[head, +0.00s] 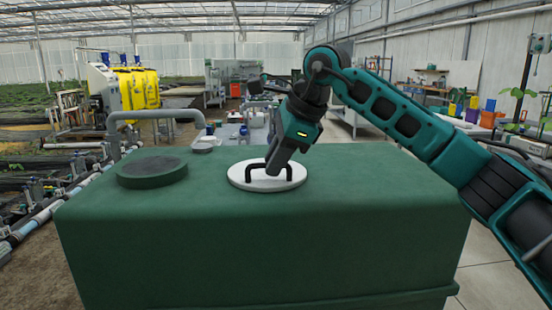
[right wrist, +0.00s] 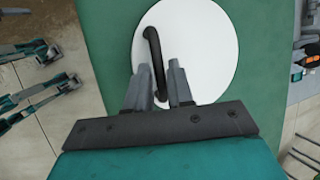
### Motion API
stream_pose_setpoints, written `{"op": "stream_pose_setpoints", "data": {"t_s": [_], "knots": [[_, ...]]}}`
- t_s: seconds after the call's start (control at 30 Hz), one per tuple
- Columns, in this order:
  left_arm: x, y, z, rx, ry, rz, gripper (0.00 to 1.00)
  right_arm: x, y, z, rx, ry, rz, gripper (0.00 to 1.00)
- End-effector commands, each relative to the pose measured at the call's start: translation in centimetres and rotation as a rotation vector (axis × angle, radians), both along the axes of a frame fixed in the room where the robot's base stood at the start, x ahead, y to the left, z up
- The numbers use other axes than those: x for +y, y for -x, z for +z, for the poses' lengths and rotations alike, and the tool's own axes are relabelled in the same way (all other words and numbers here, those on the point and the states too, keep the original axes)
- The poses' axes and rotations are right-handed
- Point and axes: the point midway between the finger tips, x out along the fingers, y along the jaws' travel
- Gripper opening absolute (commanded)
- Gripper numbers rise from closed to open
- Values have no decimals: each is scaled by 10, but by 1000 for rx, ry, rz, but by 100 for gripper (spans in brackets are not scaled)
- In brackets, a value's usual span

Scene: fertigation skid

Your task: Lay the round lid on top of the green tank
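The large green tank (head: 250,245) fills the lower part of the head view. The round white lid (head: 240,177) is flat at the tank's top, right of a low green ring with a dark middle (head: 152,170). The lid has a black bar handle. My right gripper (head: 276,168) comes down onto the handle. In the right wrist view, the handle (right wrist: 153,45) runs between the two grey fingers (right wrist: 159,70), which look closed around it. The lid's white face (right wrist: 205,45) lies beyond them. Whether its underside touches the tank is hard to tell. My left gripper is not in view.
A grey pipe (head: 155,114) bends over the tank's far left side. Pipes with valves (head: 60,200) run along the floor at left. Yellow containers (head: 138,88) and benches stand farther back. The tank's front top is clear.

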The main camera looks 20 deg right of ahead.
Motion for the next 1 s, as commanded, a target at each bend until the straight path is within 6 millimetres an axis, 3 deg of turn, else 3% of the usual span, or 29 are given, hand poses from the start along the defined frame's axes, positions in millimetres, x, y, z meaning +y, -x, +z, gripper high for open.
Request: {"op": "stream_pose_setpoints", "data": {"t_s": [0.13, 0.47, 1.0], "knots": [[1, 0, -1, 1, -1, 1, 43, 0, 0, 0, 0, 0, 0, 37], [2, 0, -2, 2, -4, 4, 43, -1, 2, 6, -2, 0, 0, 37], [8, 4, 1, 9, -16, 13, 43, -30, 41, 93, -3, -1, -1, 37]]}}
